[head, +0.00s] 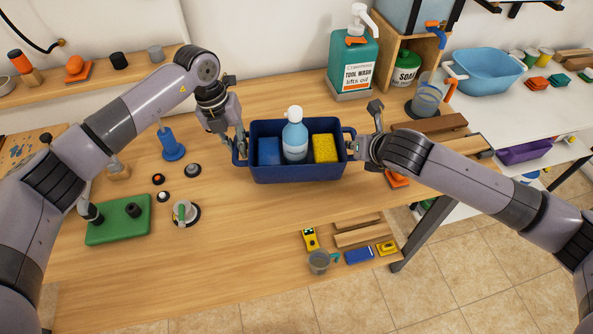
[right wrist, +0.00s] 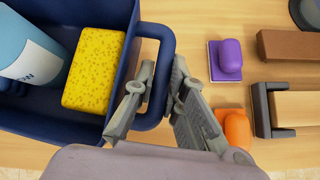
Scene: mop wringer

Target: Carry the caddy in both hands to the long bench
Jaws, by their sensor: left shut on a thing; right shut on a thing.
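The dark blue caddy (head: 298,172) is upright over the wooden bench in the head view, with a blue block (head: 269,151), a light blue bottle (head: 295,138) and a yellow sponge (head: 325,148) in it. My left gripper (head: 240,145) is at the caddy's left handle, its fingers shut there. My right gripper (head: 358,146) is at the right handle. In the right wrist view, the right gripper's fingers (right wrist: 160,100) close around the caddy's looped handle (right wrist: 166,60), beside the sponge (right wrist: 95,70). I cannot tell whether the caddy touches the bench.
A tool wash bottle (head: 354,65) and a wooden box stand behind. Right are a clear jug (head: 427,98), a wooden block (head: 430,124) and a white table with a blue tub (head: 485,72). A green board (head: 118,220) and small knobs lie left.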

